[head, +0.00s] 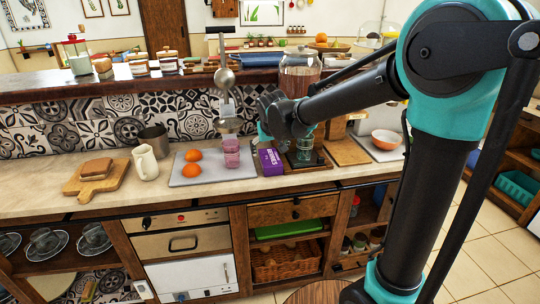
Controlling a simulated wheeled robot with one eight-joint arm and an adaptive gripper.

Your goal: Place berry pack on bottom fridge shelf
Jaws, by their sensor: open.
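A purple box with pale lettering (270,161), which looks like the berry pack, stands on the counter (225,190) right of the grey board. My gripper (286,141) is open, with its teal fingertips apart. In the picture it is just above and slightly right of the box. I cannot tell whether it touches the box, and it does not hold it. No fridge shelf can be made out in this view.
A pink jar (231,153) and oranges (193,155) sit on the grey board (186,179). A dark tray (305,165) lies right of the box, then a wooden board (347,152) and an orange bowl (386,139). A raised dark ledge (60,90) runs behind.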

